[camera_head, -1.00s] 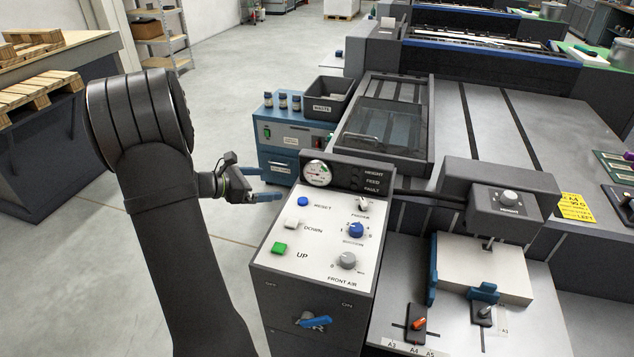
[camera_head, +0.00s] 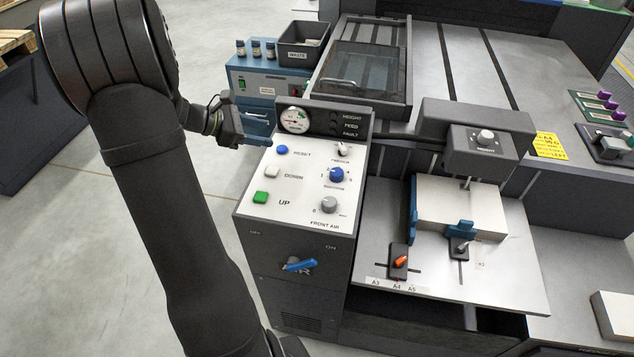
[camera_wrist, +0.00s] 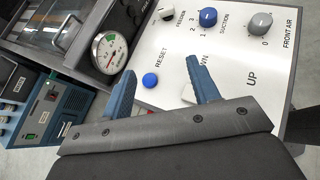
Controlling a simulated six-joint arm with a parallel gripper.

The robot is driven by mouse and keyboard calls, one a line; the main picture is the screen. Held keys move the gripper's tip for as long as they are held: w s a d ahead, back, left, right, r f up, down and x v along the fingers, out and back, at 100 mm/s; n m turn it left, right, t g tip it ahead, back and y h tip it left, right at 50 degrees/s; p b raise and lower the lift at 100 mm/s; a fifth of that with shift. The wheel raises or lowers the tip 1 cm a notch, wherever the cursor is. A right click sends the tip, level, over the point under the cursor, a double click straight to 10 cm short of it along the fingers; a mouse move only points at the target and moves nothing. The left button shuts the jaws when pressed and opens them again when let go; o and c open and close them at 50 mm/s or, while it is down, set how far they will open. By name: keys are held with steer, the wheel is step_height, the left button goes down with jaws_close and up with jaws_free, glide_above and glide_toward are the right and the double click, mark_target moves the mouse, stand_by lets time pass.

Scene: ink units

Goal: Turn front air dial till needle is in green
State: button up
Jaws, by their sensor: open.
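The front air dial (camera_head: 329,205) is a grey knob at the lower right of the white panel (camera_head: 300,222), and it shows in the wrist view (camera_wrist: 260,22) at the upper right. The round pressure gauge (camera_head: 295,120) stands at the panel's back left. It shows larger in the wrist view (camera_wrist: 110,52) with red and green marks; I cannot tell for certain where its needle points. My gripper (camera_head: 262,129) is open and empty, at the panel's left edge near the reset button. Its blue fingers (camera_wrist: 160,88) are apart in the wrist view, well away from the dial.
The panel also has a blue suction dial (camera_head: 336,175), a white feeder knob (camera_head: 343,150), a blue reset button (camera_head: 282,150), a white down button (camera_head: 271,172) and a green up button (camera_head: 260,197). A blue lever (camera_head: 300,265) is on the front. A paper stack (camera_head: 460,205) lies right.

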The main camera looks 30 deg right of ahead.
steer(key=s+d+r+m+g+y, duration=0.25)
steer(key=s+d+m+y, duration=0.2)
steer(key=s, duration=0.35)
steer(key=m+y, duration=0.5)
glide_toward(329, 201)
steer(key=shift+n+t, duration=0.25)
steer(key=shift+t, duration=0.3)
steer(key=x, duration=0.5)
steer(key=s+x, duration=0.1)
steer(key=x, duration=0.2)
steer(key=shift+d+f, duration=0.1)
steer(key=shift+f, duration=0.05)
steer(key=c, duration=1)
steer(key=shift+o, duration=0.2)
